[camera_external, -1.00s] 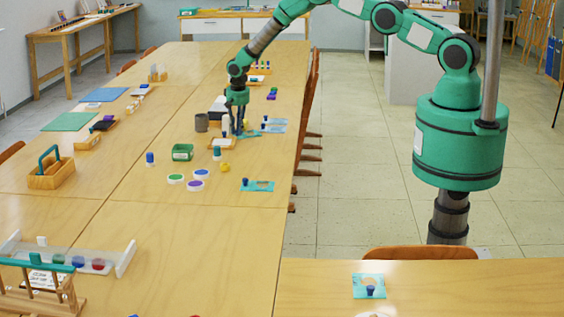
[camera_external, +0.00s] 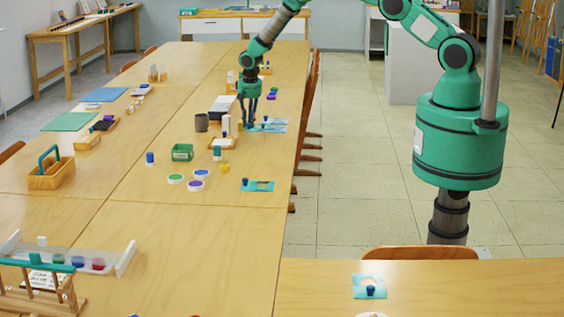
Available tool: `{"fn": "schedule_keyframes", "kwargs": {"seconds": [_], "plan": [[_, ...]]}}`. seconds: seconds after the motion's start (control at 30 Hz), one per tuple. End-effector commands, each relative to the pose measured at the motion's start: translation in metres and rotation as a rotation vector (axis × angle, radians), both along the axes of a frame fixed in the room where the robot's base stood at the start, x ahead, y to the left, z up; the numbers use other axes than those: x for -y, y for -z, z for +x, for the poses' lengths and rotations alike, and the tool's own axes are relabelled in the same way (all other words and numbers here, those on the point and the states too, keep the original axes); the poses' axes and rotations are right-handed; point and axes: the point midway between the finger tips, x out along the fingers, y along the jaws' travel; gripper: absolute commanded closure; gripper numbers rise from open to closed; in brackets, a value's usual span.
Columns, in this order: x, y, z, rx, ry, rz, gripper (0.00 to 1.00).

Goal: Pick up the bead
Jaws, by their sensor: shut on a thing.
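My gripper (camera_external: 248,124) points down low over the right side of the long table, beside light-blue cards (camera_external: 278,127). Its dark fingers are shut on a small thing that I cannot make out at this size. I cannot tell any bead apart for certain. A small dark blue piece (camera_external: 266,120) stands by the light-blue cards, just right of my gripper.
Coloured paint pots (camera_external: 195,185) lie nearer the camera. The long table (camera_external: 235,240) has bare wood at the front. Chairs line its right edge.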

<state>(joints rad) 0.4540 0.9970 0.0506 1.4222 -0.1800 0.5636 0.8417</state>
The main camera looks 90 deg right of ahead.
Motion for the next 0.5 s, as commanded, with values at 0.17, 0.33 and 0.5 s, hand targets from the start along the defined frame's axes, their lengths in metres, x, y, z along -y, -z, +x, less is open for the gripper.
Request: {"fn": "schedule_keyframes", "kwargs": {"seconds": [0.17, 0.33, 0.5], "plan": [[-0.014, -0.004, -0.028, -0.001, 0.000, 0.001, 1.00], [-0.026, -0.006, -0.052, -0.001, 0.000, 0.001, 1.00], [-0.035, -0.008, -0.070, 0.000, 0.000, 0.000, 1.00]]}}
